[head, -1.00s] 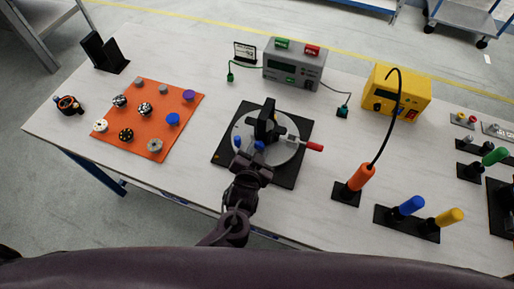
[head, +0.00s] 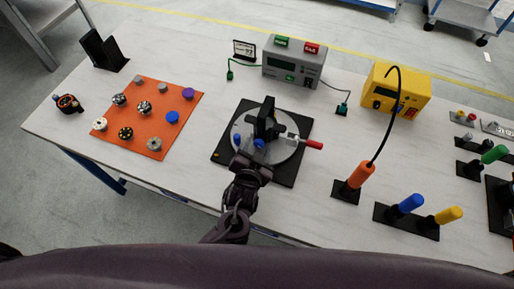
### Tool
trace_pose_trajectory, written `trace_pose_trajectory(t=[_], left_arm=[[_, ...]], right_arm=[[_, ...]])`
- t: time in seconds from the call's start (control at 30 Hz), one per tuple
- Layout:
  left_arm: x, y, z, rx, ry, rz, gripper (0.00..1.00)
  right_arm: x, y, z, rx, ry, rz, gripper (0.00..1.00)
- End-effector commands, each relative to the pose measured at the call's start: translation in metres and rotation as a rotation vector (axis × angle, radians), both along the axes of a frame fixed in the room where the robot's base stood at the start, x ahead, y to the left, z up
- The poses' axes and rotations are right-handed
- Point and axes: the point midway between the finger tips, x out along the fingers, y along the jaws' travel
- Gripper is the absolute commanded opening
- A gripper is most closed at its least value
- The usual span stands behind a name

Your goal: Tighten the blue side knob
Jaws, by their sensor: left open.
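The fixture, a grey round plate (head: 285,154) on a black square base (head: 291,174), stands in the middle of the table. A black upright block (head: 266,121) is on the plate, and a red-handled lever (head: 312,144) points right. Two small blue parts show at the plate's front left: a blue knob (head: 237,140) and another blue part (head: 260,143); I cannot tell which is the side knob. My left gripper (head: 250,156) is open at the front edge of the fixture, close to both blue parts. Its fingertips are dark and small, so contact is unclear. My right gripper is out of view.
An orange mat (head: 176,134) with several knobs lies at left. A grey meter (head: 293,62) and a yellow box (head: 396,93) stand behind. An orange-handled tool (head: 360,175) stands right of the fixture, with blue (head: 411,203) and yellow (head: 449,215) handles beyond.

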Motion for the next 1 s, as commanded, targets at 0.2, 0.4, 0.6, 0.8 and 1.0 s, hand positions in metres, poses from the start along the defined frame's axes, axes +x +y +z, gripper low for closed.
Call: trace_pose_trajectory(t=[0.2, 0.4, 0.6, 0.8, 1.0], left_arm=[[-0.033, 0.004, 0.009, -0.001, 0.004, -0.002, 0.50], [-0.060, 0.009, 0.020, 0.001, 0.003, -0.002, 0.50], [-0.069, 0.011, 0.026, 0.000, 0.001, 0.000, 0.50], [-0.069, 0.011, 0.026, 0.001, 0.001, 0.000, 0.50], [-0.069, 0.011, 0.023, 0.003, 0.005, 0.000, 0.50]], right_arm=[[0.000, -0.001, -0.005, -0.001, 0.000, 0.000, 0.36], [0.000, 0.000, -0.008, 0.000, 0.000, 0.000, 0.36], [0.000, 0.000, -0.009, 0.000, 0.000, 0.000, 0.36], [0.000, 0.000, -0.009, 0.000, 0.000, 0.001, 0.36], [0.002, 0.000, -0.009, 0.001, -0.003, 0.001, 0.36]])
